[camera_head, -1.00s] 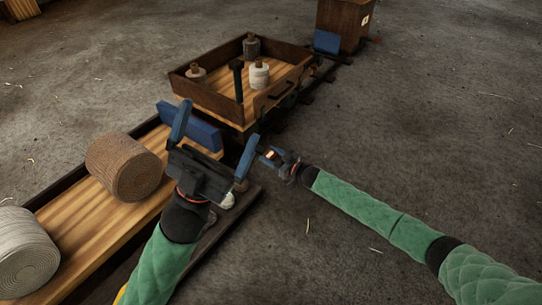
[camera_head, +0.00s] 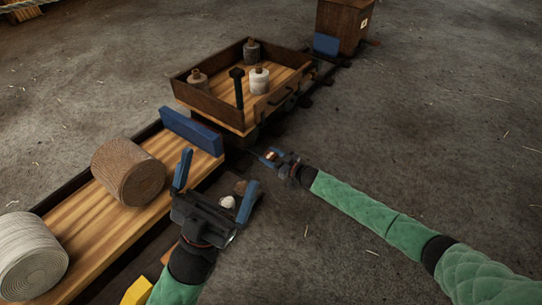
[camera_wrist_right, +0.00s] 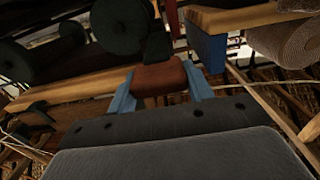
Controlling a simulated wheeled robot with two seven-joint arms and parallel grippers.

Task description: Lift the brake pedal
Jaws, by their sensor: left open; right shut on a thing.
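The brake pedal appears to be the reddish-brown block (camera_wrist_right: 160,78) between my right gripper's blue fingers in the right wrist view. My right gripper (camera_head: 270,155) is shut on it, low beside the near end of the wooden cart (camera_head: 208,100). In the head view the pedal is mostly hidden by the fingers. My left gripper (camera_head: 214,186) is open and empty, with its fingers spread, beside the near plank bed (camera_head: 95,215). It is apart from the pedal.
A brown rope coil (camera_head: 130,172) and a white coil (camera_head: 28,258) sit on the plank bed. A blue board (camera_head: 192,131) stands at its far end. The cart carries several bobbins. A wooden box (camera_head: 342,25) stands behind it. The floor on the right is clear.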

